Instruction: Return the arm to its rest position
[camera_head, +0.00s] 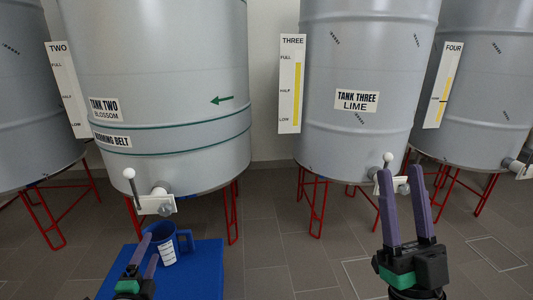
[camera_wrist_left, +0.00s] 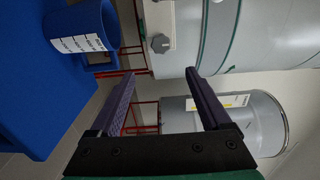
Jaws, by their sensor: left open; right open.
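My left gripper (camera_head: 148,246) is low at the left of the head view, over the blue stand and in front of the blue mug (camera_head: 182,241). In the left wrist view its two purple fingers (camera_wrist_left: 160,74) are spread wide with nothing between them. The mug (camera_wrist_left: 97,22), with a white label, stands on the blue stand (camera_wrist_left: 22,95), to the left of the fingers and apart from them. My right gripper (camera_head: 399,172) points up at the right, open and empty, in front of tank three (camera_head: 350,60).
Tank two (camera_head: 160,60), labelled blossom, has a warming belt and a valve (camera_head: 155,205) above the mug. Tank three, labelled lime, has a valve (camera_head: 388,184) behind my right gripper. The tanks stand on red legs. Tiled floor (camera_head: 275,240) lies clear between my arms.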

